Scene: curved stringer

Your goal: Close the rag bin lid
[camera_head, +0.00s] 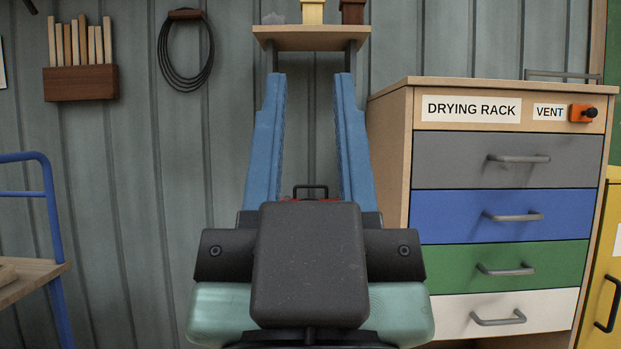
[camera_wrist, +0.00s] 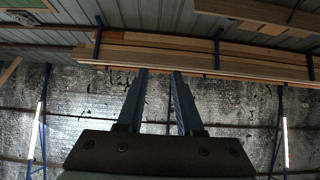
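My gripper (camera_head: 309,80) points up in the middle of the head view, its two blue fingers apart with nothing between the tips. In the wrist view my gripper (camera_wrist: 159,73) is also open and empty, facing roof sheeting and timber. Behind the base of the fingers in the head view, a small strip of something red with a black handle (camera_head: 311,187) shows. My wrist hides most of it, so I cannot tell whether it is the rag bin or how its lid stands. No rag bin is clearly seen in either view.
A drying rack cabinet (camera_head: 392,170) with several drawers stands at right, beside a yellow cabinet (camera_head: 597,280). A wall shelf (camera_head: 311,38) is behind the fingertips. A blue-framed cart (camera_head: 55,230) is at left. In the wrist view, timber beams (camera_wrist: 240,58) lie overhead.

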